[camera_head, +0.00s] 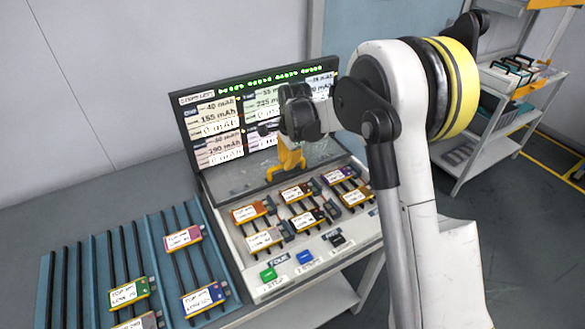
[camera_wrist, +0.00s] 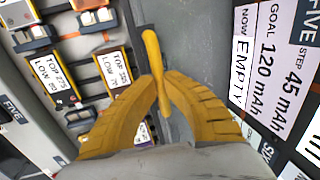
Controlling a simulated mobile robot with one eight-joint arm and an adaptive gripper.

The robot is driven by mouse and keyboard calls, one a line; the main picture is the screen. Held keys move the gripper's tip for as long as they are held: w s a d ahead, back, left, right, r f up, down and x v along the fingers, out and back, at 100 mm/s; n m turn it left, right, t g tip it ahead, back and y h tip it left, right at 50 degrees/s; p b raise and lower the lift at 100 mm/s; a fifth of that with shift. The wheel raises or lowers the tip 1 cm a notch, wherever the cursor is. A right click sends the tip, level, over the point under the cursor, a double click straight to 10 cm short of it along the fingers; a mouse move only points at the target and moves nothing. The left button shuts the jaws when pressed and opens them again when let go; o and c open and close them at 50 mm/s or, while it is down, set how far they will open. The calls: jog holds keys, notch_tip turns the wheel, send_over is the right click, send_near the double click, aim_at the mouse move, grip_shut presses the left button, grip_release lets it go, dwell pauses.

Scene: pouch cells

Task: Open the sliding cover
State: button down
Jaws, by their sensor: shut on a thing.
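The machine has an upright screen panel (camera_head: 208,142) at its back and a bed with several pouch cells (camera_head: 249,212) in front. A grey, glassy strip (camera_head: 238,180), which looks like the sliding cover, lies between the screen and the cells. In the wrist view a grey strip (camera_wrist: 196,40) runs in the same place. My gripper (camera_head: 290,163) is low over this strip. In the wrist view its yellow fingers (camera_wrist: 160,88) are shut on a yellow bar-shaped handle (camera_wrist: 151,48). The cells in front look uncovered. My arm hides the right part of the machine.
Green (camera_head: 268,274) and blue (camera_head: 305,257) buttons sit on the machine's front edge. A blue rack (camera_head: 160,225) with several cells stands at the left on the grey table. A shelf cart (camera_head: 500,135) stands at the back right.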

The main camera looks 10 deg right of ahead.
dwell(0.3)
jog(key=c, duration=1.4)
grip_release()
jog(key=shift+w+a+f, duration=0.1)
jog(key=shift+w, duration=0.05)
jog(key=r, duration=0.4)
jog(key=s+r, duration=0.1)
jog(key=r, duration=0.3)
jog(key=s+r, duration=0.1)
jog(key=r, duration=0.3)
jog(key=shift+s+d, duration=0.2)
jog(key=shift+d, duration=0.2)
